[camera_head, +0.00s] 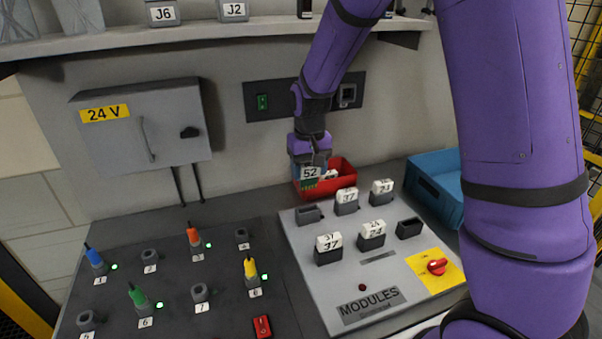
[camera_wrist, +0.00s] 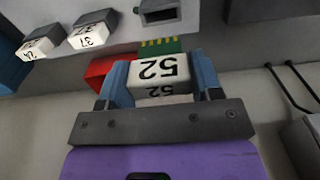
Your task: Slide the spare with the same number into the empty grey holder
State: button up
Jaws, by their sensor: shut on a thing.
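My gripper (camera_head: 309,166) is shut on a white-capped module marked 52 (camera_head: 310,173), held above the red bin's left part. In the wrist view, module 52 (camera_wrist: 160,70) sits between the blue fingers; its green board with gold contacts points away from my gripper. The empty grey holder (camera_head: 308,214) is at the back left of the light panel, in front of and below the module, apart from it. An empty holder also shows in the wrist view (camera_wrist: 160,11). Another empty holder (camera_head: 410,229), darker, is at the panel's front right.
Modules marked 37 (camera_head: 346,195) and apparently 24 (camera_head: 381,186) fill the back row beside the empty holder. Similar modules 37 (camera_head: 328,242) and 24 (camera_head: 371,229) stand in front. The red bin (camera_head: 342,165) holds a white-topped piece. A blue crate (camera_head: 432,185) stands right.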

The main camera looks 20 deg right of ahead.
aim_at(308, 187)
dwell(0.3)
jog(key=shift+f, duration=2.9)
jog(key=shift+f, duration=2.55)
jog(key=o, duration=1)
notch_tip(308, 187, up, 11)
jog(key=shift+f, duration=0.1)
